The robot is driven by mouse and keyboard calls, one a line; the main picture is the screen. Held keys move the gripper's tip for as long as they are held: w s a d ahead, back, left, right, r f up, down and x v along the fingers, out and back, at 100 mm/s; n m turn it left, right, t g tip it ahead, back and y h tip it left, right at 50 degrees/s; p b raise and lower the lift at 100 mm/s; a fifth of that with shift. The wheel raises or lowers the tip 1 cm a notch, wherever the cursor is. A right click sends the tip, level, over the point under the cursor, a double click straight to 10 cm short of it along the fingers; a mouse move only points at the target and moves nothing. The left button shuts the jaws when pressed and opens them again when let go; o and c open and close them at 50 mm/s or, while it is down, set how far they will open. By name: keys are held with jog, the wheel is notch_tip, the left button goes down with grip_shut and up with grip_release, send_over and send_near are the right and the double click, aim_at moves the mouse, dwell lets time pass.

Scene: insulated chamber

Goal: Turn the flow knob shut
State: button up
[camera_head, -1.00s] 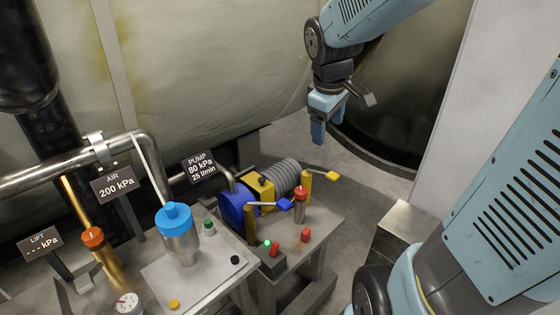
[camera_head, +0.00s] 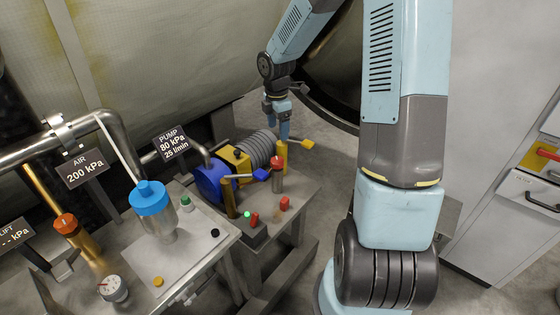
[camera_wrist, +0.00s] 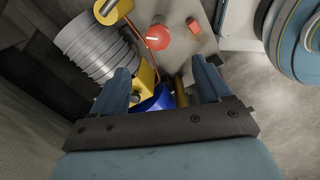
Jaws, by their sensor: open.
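A red knob (camera_head: 276,161) sits on top of a short grey post on the pump stand, likely the flow knob, though no label on it can be read. In the wrist view the red knob (camera_wrist: 158,37) shows from above, beyond the fingers, with a small pale mark on its top. My gripper (camera_head: 277,120) is open and empty, above and behind the knob in the head view. In the wrist view its two blue fingers (camera_wrist: 160,85) stand apart, with nothing between them but the pump behind.
The blue-and-yellow pump (camera_head: 213,181) with its ribbed grey cylinder (camera_head: 258,147) stands left of the knob. Red buttons and a green light are in front. A blue-capped canister (camera_head: 150,198) stands left.

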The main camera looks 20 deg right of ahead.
aim_at(277, 159)
jog(key=shift+n, duration=0.5)
jog(key=f, duration=1)
jog(key=w+f, duration=0.1)
jog(key=f, duration=0.4)
jog(key=shift+f, duration=0.3)
jog(key=c, duration=0.9)
jog(key=shift+d, duration=0.35)
jog(key=shift+c, duration=0.3)
jog(key=shift+a+r, duration=0.1)
jog(key=shift+a, duration=0.25)
jog(key=shift+w+a, duration=0.1)
jog(key=shift+w, duration=0.05)
jog(key=shift+c, duration=0.2)
jog(key=o, duration=1)
